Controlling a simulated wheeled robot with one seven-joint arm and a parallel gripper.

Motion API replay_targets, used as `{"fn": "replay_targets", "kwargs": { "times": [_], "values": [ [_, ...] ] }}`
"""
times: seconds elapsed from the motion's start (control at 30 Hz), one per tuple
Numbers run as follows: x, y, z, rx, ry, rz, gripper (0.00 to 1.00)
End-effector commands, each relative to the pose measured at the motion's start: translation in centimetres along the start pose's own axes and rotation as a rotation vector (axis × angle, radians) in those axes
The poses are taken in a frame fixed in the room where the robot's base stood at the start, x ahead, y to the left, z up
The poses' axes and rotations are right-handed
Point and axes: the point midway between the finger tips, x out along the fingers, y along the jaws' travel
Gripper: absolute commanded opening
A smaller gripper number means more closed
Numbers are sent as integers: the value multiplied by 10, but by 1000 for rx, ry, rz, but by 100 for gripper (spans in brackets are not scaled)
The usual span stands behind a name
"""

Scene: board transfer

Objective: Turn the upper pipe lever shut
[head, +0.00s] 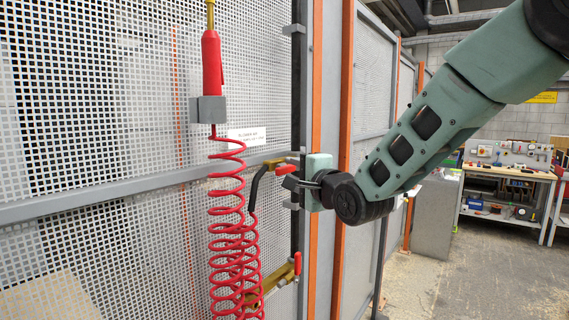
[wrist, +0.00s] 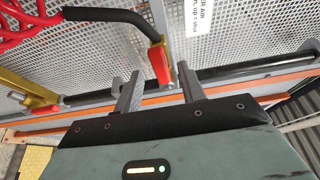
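The upper pipe lever (head: 286,169) is a small red handle on a brass valve (head: 272,163) by the mesh panel. In the head view it points roughly sideways, to the right. My gripper (head: 299,184) is at the lever's right end. In the wrist view the red lever (wrist: 159,64) shows in the gap between the two fingertips of my gripper (wrist: 158,78), closer to the left finger. The fingers are open, with space around the lever. Contact cannot be told. A second, lower red lever (head: 298,263) stands upright on a brass pipe below.
A black hose (head: 255,188) bends from the upper valve. A red coiled hose (head: 228,235) hangs left, under a red tool in a grey holder (head: 208,110). A white label (head: 247,134) is on the mesh. Orange and grey posts (head: 345,90) stand right of the valves.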

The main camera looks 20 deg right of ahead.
Motion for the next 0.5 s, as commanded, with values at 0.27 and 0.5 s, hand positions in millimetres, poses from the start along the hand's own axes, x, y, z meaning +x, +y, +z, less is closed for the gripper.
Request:
{"fn": "replay_targets", "kwargs": {
  "times": [0.27,0.5],
  "values": [
    [36,-1,0,0,-1,2,40],
    [43,1,0,0,0,1,40]
  ]
}}
